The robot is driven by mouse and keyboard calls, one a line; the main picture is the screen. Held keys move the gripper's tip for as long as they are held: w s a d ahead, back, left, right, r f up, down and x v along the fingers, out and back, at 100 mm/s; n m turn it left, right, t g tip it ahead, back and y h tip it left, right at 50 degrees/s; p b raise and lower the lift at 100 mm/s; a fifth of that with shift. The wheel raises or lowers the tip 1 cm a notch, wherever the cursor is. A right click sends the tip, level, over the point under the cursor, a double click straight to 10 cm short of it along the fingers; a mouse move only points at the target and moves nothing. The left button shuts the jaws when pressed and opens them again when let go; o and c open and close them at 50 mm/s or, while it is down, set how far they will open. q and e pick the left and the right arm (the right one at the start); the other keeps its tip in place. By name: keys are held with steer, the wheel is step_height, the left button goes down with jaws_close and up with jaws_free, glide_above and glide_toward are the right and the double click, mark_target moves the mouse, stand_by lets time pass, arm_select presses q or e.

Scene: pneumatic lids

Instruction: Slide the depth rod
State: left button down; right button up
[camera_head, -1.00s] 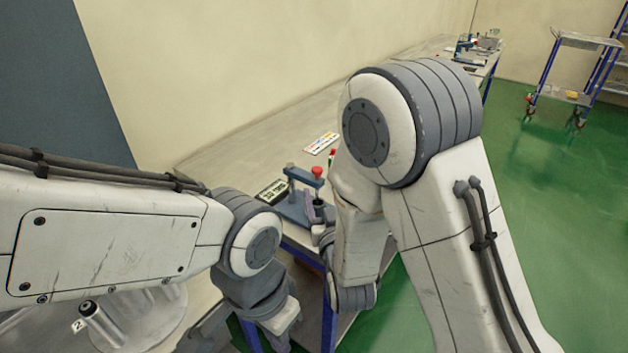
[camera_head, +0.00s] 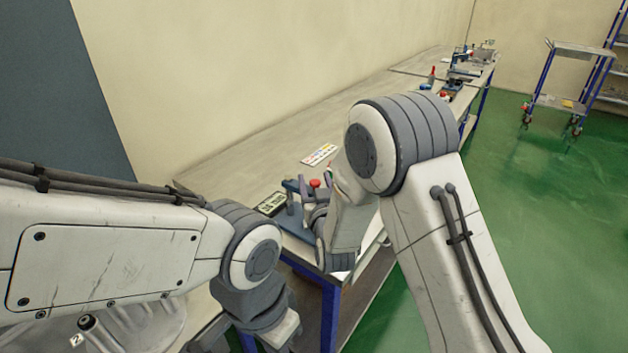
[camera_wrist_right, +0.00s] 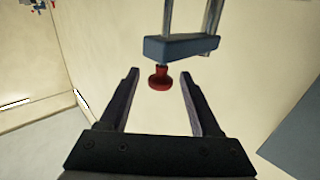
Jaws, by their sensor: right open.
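A blue bench device (camera_head: 292,222) stands at the near end of the workbench, with a red knob (camera_head: 315,183) at its top. The right wrist view shows the red knob (camera_wrist_right: 160,79) on a blue crossbar (camera_wrist_right: 181,47) with two metal rods (camera_wrist_right: 167,17). I cannot tell which part is the depth rod. My right gripper (camera_wrist_right: 160,73) is open, its fingertips on either side of the knob in that view; I see no contact. In the head view its arm hides part of the device. My left arm ends at the lower edge; its gripper is out of view.
A small display (camera_head: 271,203) and a coloured card (camera_head: 319,154) are near the device on the workbench (camera_head: 240,160). More devices (camera_head: 455,78) stand at the far end. A cart (camera_head: 560,105) stands on the green floor. The wall runs close behind the bench.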

jaws_close()
steer(key=shift+w+r, duration=0.1)
stand_by(1.2)
